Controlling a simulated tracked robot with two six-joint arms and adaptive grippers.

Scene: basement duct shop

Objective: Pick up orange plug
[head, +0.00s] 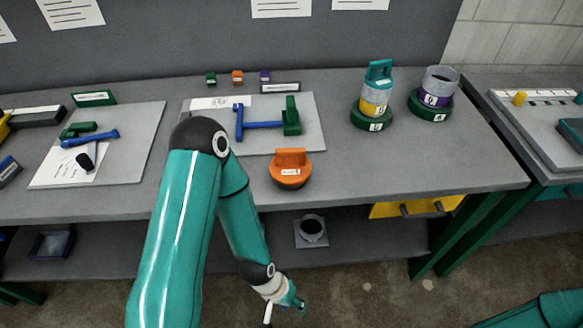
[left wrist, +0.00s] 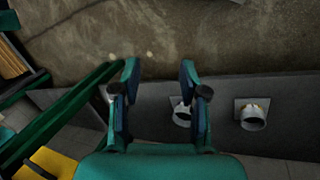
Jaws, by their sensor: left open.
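The orange plug (head: 290,170) sits upright near the bench's front edge in the head view. It has an orange block handle, a round orange body with a white label and a dark lower rim. My left gripper (head: 286,304) is below and in front of the bench edge, well apart from the plug. In the left wrist view my left gripper (left wrist: 158,76) has its two fingers spread with nothing between them. The plug does not show in the left wrist view. My right gripper is out of view.
Behind the plug lies a grey board (head: 310,135) with a blue and green tool (head: 262,124). Green-based stacked parts (head: 371,117) stand to the right, with bare bench between. The lower shelf (head: 380,238) holds a round collar (head: 312,228); my left forearm crosses the bench edge.

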